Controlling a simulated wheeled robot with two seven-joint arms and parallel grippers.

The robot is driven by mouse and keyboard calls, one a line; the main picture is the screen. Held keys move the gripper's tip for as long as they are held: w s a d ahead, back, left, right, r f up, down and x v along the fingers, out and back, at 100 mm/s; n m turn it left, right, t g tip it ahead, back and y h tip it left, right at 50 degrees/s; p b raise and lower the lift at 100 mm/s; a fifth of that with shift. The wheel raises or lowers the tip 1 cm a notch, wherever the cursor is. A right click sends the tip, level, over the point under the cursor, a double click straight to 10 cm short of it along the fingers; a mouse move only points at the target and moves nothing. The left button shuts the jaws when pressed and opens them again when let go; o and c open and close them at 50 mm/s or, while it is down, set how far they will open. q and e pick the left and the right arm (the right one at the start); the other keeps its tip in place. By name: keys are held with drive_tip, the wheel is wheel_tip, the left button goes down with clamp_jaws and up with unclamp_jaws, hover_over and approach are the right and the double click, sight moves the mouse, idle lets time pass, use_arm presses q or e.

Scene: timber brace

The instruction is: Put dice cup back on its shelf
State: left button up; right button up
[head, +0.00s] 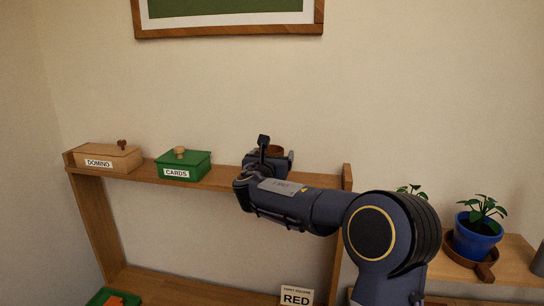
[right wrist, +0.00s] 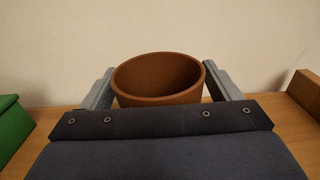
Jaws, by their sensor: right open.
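The dice cup (right wrist: 158,79) is a round brown cup with its open mouth up. In the right wrist view it stands upright at the wooden shelf top, between the two fingers of my right gripper (right wrist: 158,88). The gripper is open, one finger on each side of the cup. The cup's lower part is hidden behind the gripper body. In the head view only a bit of the cup (head: 274,150) shows behind my right gripper (head: 270,158), above the right part of the top shelf (head: 222,181). My left gripper is not in view.
A domino box (head: 108,158) and a green cards box (head: 183,166) stand to the left on the same shelf. The shelf's raised right end (head: 347,177) is close to the right of the gripper. A blue plant pot (head: 476,236) stands on a lower surface at the right.

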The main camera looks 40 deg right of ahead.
drive_tip(key=shift+r, duration=0.1)
drive_tip(key=shift+r+p, duration=0.2)
drive_tip(key=shift+p, duration=0.1)
drive_tip(key=b+v, duration=0.3)
drive_tip(key=v, duration=0.9)
drive_tip(key=shift+f, duration=0.15)
